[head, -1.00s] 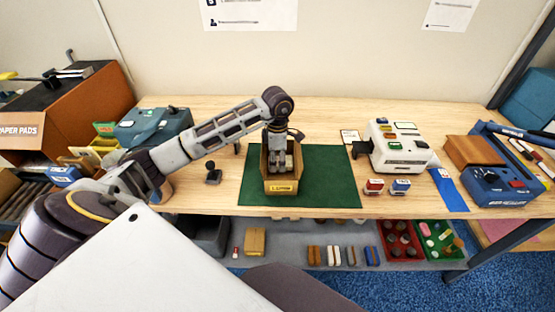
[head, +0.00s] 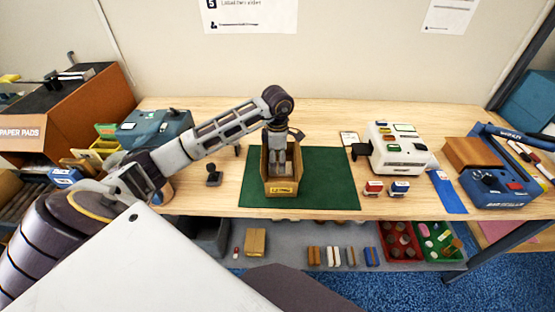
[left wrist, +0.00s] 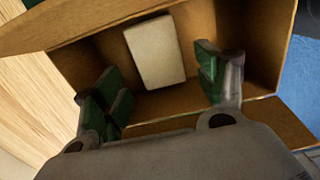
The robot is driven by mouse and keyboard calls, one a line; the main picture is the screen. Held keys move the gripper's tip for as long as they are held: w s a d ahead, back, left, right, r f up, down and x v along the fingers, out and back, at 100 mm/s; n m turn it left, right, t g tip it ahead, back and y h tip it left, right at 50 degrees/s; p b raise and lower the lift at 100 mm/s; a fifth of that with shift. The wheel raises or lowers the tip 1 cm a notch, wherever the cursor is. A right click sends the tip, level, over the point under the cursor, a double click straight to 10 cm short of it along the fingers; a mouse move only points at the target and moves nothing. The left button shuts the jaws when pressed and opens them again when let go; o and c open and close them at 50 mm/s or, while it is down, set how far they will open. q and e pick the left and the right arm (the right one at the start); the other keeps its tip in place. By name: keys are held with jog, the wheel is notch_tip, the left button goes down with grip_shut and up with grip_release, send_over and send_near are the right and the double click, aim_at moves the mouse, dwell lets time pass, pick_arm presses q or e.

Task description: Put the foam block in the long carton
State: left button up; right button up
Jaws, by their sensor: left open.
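The open carton (head: 284,189) stands on the green mat, with its labelled side toward me. My left gripper (head: 280,166) comes down from above, its fingers within the carton's opening. In the left wrist view the gripper (left wrist: 160,92) is open, its green-padded fingers wide apart. The pale foam block (left wrist: 155,52) lies inside the carton (left wrist: 85,57), beyond the fingertips and apart from them. In the head view I cannot make out the block clearly behind the fingers. My right gripper is out of view.
The green mat (head: 332,180) lies on the wooden table (head: 225,195). A stamp (head: 214,175) stands to its left. A shelf below holds small blocks and trays.

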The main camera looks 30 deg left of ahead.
aim_at(278, 167)
pick_arm(q)
notch_tip(278, 167, up, 12)
jog(key=b, duration=0.1)
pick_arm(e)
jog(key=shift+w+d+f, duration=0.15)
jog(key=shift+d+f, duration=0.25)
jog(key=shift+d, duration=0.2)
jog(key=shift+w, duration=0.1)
